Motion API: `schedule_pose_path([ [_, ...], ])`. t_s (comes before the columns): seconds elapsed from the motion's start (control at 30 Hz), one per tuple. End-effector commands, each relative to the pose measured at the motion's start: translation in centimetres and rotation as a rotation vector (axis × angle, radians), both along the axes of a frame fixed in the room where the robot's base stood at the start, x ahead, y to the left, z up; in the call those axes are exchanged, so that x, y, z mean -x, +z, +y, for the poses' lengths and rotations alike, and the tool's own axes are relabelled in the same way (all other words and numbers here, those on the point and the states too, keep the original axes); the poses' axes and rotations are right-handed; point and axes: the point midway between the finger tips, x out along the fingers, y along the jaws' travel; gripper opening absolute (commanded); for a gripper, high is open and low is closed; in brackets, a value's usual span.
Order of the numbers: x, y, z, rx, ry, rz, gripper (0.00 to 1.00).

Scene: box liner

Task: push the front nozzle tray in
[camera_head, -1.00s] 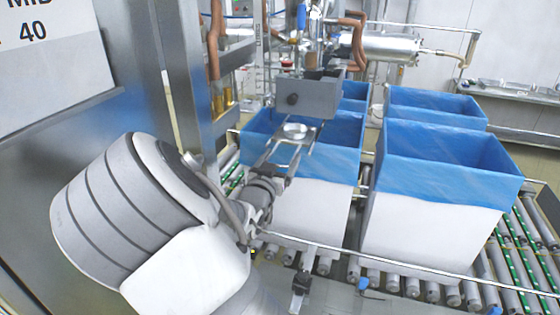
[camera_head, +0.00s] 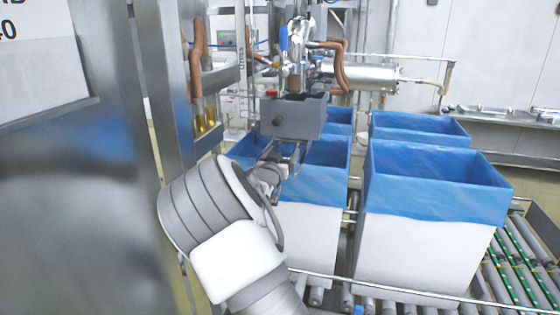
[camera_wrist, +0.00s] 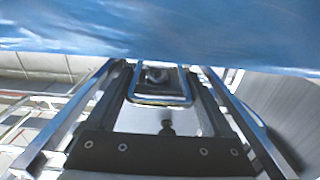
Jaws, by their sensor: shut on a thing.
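The front nozzle tray shows in the camera_head view as a grey metal box (camera_head: 293,118) under the filling nozzle, above the near left lined box. My gripper (camera_head: 283,155) is just below and in front of it, small and partly hidden by my own arm. In the camera_wrist view, a metal loop frame (camera_wrist: 160,99) lies between the fingers of my gripper (camera_wrist: 160,76). The gripper is shut on this part of the tray; the exact contact is hard to see.
The near left lined box (camera_head: 308,235) and near right lined box (camera_head: 425,245) stand on the roller conveyor (camera_head: 515,270), blue liners folded over their rims. More lined boxes stand behind. A metal post (camera_head: 172,110) rises close left of the arm. A guard rail (camera_head: 400,287) runs in front.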

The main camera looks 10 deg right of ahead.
Motion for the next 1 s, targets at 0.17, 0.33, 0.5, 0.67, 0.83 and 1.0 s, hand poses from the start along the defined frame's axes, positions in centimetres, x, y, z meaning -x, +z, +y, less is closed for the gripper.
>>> schedule_pose_path([
  [0.17, -0.2, 0.1, -0.6, 0.000, -0.008, -0.001, 0.00],
  [0.33, -0.2, 0.1, -0.6, 0.001, -0.008, -0.002, 0.00],
  [0.5, -0.2, 0.1, -0.6, 0.001, -0.007, -0.002, 0.98],
  [0.67, -0.2, 0.1, -0.4, 0.000, -0.005, -0.001, 0.98],
  [0.83, 0.5, 0.0, 0.1, -0.001, -0.003, 0.000, 0.98],
  [1.0, 3.0, -0.1, 1.2, -0.003, -0.001, 0.001, 0.98],
])
